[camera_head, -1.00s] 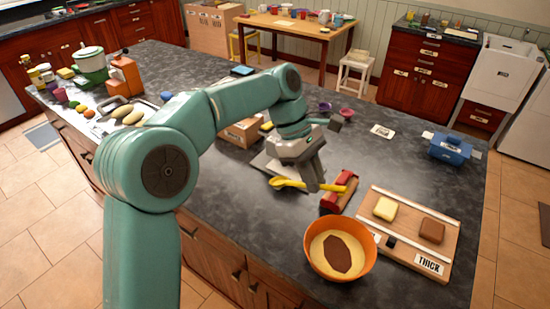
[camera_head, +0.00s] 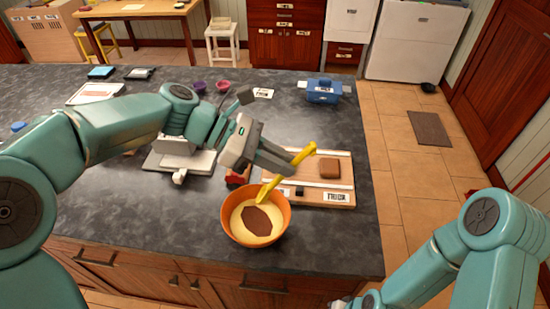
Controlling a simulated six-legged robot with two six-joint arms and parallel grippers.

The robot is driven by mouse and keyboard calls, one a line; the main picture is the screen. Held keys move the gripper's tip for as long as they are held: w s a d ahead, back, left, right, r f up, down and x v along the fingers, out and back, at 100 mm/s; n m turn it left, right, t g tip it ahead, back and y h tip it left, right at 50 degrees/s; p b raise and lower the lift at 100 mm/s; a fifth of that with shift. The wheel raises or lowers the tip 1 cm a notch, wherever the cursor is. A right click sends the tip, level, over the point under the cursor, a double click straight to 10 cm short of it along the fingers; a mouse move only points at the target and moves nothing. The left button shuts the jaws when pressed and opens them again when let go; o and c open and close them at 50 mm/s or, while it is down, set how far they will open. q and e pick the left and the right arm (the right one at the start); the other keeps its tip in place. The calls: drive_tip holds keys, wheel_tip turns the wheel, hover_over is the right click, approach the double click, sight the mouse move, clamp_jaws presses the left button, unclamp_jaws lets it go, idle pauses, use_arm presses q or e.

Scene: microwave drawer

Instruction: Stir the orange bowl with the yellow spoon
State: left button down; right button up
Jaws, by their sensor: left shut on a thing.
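The orange bowl (camera_head: 236,236) stands near the counter's front edge. It holds a pale yellow mix with a dark brown patch in the middle. My left gripper (camera_head: 288,167) is shut on the yellow spoon (camera_head: 274,182), above and to the right of the bowl.
A wooden board (camera_head: 341,167) with a brown block (camera_head: 330,168) lies right of the bowl. A red object (camera_head: 236,178) lies behind the bowl, partly hidden. A blue lidded pot (camera_head: 322,92) stands farther back. The counter left of the bowl is clear.

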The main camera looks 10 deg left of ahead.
sight(265, 191)
use_arm(q)
drive_tip(key=shift+w+d+f+b, duration=0.1)
drive_tip(key=shift+d+f+b, duration=0.3)
drive_tip(key=shift+f+b, duration=0.2)
drive_tip(key=shift+d+f+b, duration=0.35)
drive_tip(key=shift+f+b, duration=0.1)
drive_tip(key=shift+f, duration=0.1)
drive_tip(key=shift+f+b, duration=1.85)
drive_tip(key=shift+f, duration=0.45)
drive_tip(key=shift+a+f+b, duration=0.35)
drive_tip(key=shift+a+f, duration=0.05)
drive_tip(key=shift+f, duration=0.35)
drive_tip(key=shift+a+f+b, duration=0.4)
drive_tip(key=shift+f, duration=0.3)
drive_tip(key=shift+a+f+b, duration=0.35)
drive_tip(key=shift+a+f, duration=0.05)
drive_tip(key=shift+f, duration=0.35)
drive_tip(key=shift+a, duration=0.1)
